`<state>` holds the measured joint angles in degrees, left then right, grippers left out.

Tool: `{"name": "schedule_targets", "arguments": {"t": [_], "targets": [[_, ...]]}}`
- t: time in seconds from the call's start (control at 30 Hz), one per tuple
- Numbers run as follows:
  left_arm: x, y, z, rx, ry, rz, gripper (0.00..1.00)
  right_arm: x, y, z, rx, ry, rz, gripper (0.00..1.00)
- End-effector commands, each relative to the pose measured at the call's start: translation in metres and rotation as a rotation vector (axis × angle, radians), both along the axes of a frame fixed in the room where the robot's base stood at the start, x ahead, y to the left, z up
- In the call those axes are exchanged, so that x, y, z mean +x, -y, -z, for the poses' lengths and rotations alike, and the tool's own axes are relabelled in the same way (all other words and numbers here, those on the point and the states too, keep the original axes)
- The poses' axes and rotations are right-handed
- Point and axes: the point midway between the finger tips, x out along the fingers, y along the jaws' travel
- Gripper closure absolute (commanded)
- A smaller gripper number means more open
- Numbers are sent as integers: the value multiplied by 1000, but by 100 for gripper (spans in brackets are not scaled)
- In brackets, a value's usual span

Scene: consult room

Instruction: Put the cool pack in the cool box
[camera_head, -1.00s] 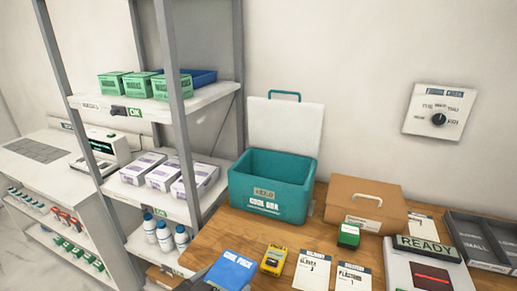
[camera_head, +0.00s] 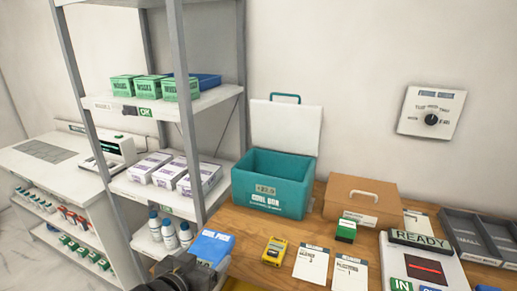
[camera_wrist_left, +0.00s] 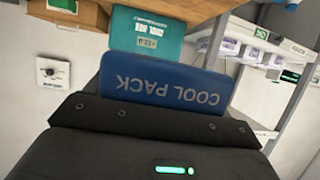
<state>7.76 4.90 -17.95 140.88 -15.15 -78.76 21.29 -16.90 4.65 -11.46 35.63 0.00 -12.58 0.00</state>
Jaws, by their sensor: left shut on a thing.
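The blue cool pack (camera_head: 213,247) is at the table's left front edge in the head view, left of where it lay. My left gripper (camera_head: 190,266) comes in from the bottom and is shut on its near edge. In the left wrist view the cool pack (camera_wrist_left: 160,84), with its lettering upside down, juts from the dark jaws (camera_wrist_left: 152,115). The teal cool box (camera_head: 268,205) stands at the back left of the table, its white lid (camera_head: 286,127) raised; it also shows in the wrist view (camera_wrist_left: 147,38). My right gripper is not in view.
A shelf post (camera_head: 188,130) rises to the box's left. Bare wood shows before the box.

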Motion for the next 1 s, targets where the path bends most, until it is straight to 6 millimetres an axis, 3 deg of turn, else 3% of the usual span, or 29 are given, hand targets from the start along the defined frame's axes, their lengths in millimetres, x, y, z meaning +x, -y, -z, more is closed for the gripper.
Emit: {"name": "schedule_targets", "arguments": {"t": [0.3, 0.6, 1.0], "targets": [[43, -47, -42, -5, 8, -157, 54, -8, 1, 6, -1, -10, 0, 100], [67, -87, -83, 0, 6, -282, 54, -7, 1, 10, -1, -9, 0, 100], [71, -95, -91, -1, 2, -306, 54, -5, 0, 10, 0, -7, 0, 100]]}}
